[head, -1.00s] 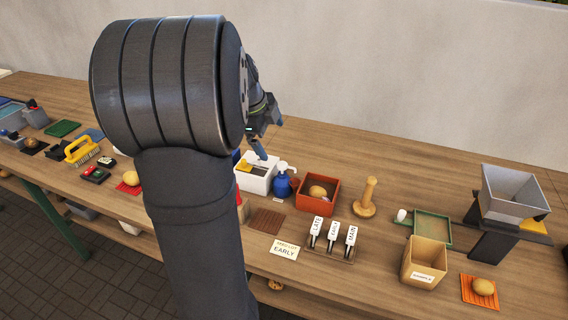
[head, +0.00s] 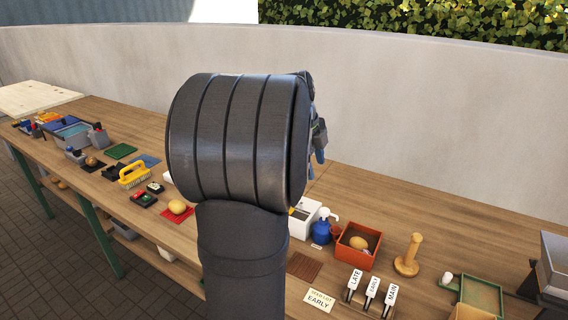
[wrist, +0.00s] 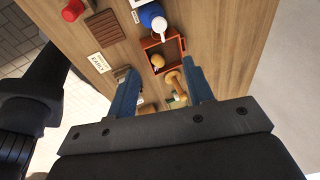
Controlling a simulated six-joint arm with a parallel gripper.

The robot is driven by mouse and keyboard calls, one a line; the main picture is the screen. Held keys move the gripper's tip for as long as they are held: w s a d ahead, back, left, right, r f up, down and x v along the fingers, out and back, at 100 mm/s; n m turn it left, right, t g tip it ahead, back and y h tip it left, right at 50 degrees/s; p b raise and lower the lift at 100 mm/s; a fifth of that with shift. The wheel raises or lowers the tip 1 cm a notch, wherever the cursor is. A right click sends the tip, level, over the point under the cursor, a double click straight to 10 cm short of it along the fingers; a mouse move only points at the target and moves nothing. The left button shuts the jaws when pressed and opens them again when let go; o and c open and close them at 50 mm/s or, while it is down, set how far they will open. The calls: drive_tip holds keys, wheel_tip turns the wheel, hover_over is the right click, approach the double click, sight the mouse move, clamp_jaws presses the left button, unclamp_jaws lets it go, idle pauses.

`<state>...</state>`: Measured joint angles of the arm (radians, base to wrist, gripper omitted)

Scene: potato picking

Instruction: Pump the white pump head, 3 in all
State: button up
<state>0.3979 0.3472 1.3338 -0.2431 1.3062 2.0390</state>
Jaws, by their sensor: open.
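The blue pump bottle (head: 321,232) with its white pump head (head: 327,213) stands upright on the bench, beside a white box and an orange-red tray. In the wrist view the bottle (wrist: 150,14) and the white pump head (wrist: 160,26) show near the top edge, beyond my fingertips. My gripper (wrist: 160,75) is open, its two blue fingers apart with nothing between them. In the head view my gripper (head: 319,142) is partly hidden behind my arm and shows well above the bottle, clear of it.
The orange-red tray (head: 341,253) holds a potato (head: 358,242). The white box (head: 312,211) is partly hidden by my arm. A wooden peg stand (head: 409,256), labelled levers (head: 372,287) and an EARLY card (head: 319,301) stand nearby. Bench behind the bottle is clear.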

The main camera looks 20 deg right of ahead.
sight(324, 210)
drive_tip(key=d, duration=0.1)
drive_tip(key=w+d+y, duration=0.1)
drive_tip(key=d+f+y, duration=0.1)
drive_tip(key=d, duration=0.1)
drive_tip(key=shift+w+g, duration=0.15)
drive_tip(key=shift+g, duration=0.15)
clamp_jaws()
drive_tip(key=shift+w+d+y, duration=0.15)
drive_tip(key=shift+d+y, duration=0.3)
drive_tip(key=shift+y, duration=0.15)
drive_tip(key=shift+f, duration=0.15)
wheel_tip(324, 210, down, 14)
drive_tip(key=shift+r, duration=0.1)
drive_tip(key=shift+f, duration=1)
